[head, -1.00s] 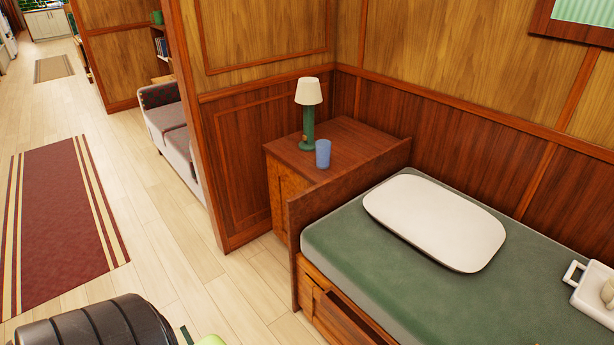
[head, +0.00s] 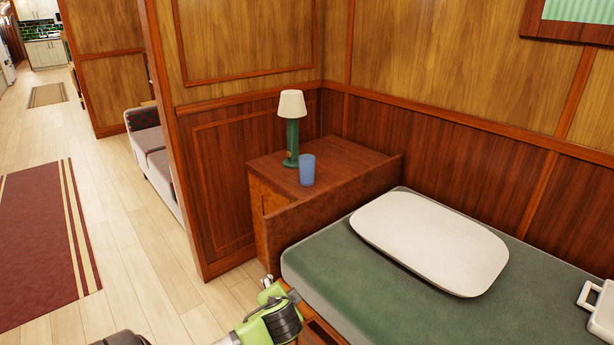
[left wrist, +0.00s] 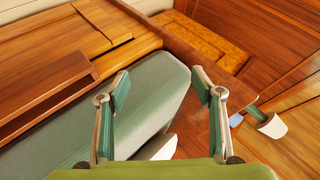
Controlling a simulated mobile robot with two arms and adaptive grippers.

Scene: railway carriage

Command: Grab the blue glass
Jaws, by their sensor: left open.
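The blue glass (head: 307,170) stands upright on the wooden bedside cabinet (head: 345,158), in front of a green lamp with a cream shade (head: 292,125). In the left wrist view the glass (left wrist: 236,120) shows small, just right of the right finger, beside the lamp's shade (left wrist: 272,126). My left gripper (left wrist: 160,82) is open, with nothing between its fingers. In the head view my green left arm reaches in at the bottom, by the bed's near corner, lower than the glass and well apart from it. My right gripper is not seen.
A raised wooden bed end (head: 330,205) stands between the bed and the cabinet. The green mattress (head: 350,270) carries a white pillow (head: 430,240) and a white handled object (head: 600,308) at the right edge. Wood-panelled walls close off the back; open floor lies left.

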